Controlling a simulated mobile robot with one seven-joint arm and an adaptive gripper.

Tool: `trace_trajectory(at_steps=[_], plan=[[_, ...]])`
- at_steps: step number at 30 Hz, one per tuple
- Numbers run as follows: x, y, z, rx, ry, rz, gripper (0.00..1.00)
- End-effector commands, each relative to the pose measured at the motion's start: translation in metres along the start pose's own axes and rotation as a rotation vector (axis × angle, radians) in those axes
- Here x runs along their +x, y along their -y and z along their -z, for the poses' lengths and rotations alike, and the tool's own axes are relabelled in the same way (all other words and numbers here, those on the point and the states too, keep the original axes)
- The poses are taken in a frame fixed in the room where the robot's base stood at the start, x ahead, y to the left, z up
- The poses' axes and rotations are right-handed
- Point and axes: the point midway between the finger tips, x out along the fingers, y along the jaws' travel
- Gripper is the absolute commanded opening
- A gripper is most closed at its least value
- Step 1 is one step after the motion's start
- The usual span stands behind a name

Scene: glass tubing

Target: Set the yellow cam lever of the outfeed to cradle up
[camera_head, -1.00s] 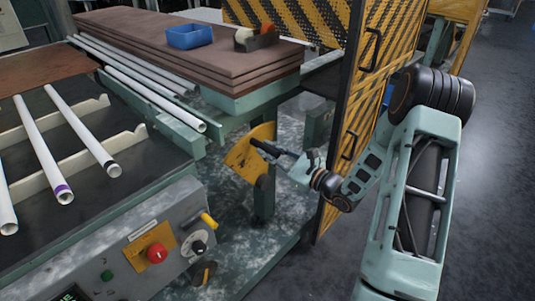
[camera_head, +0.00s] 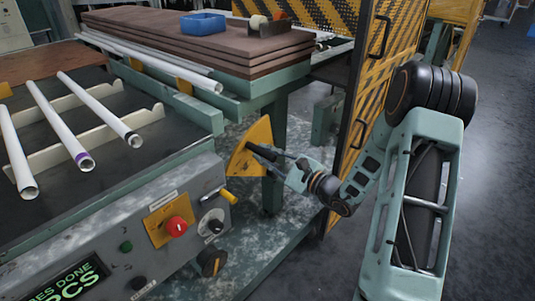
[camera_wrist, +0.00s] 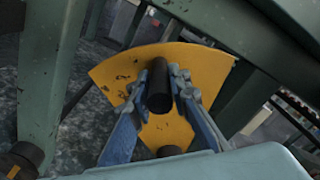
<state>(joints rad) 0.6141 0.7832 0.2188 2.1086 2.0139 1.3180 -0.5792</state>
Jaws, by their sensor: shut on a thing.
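The yellow cam lever (camera_head: 248,152) is a fan-shaped plate with a black handle (camera_head: 262,152), below the outfeed rail in the head view. My gripper (camera_head: 278,159) is shut on this handle. In the wrist view the yellow plate (camera_wrist: 112,70) spreads behind the black handle (camera_wrist: 158,88), and the two fingers of my gripper (camera_wrist: 159,98) lie on either side of it. The outfeed (camera_head: 205,112) is a green rail with a white tube (camera_head: 180,75) along it. Yellow cradle pieces (camera_head: 185,86) show beside the tube. Any markings for the lever's positions are not readable.
White tubes (camera_head: 60,120) lie on the rack. A striped guard panel (camera_head: 350,110) stands beside my arm.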

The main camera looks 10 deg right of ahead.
Motion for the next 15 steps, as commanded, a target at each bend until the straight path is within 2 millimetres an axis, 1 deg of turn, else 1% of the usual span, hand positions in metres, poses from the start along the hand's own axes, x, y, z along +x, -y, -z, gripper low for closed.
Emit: trace_trajectory(at_steps=[1,3,9,15], plan=[[0.000,-0.009,0.001,0.007,0.000,-0.006,0.00],[-0.001,-0.013,0.001,0.008,-0.001,-0.005,0.00],[-0.001,-0.020,-0.001,0.007,-0.002,-0.005,0.00],[-0.001,-0.022,-0.001,0.009,-0.004,-0.005,0.00]])
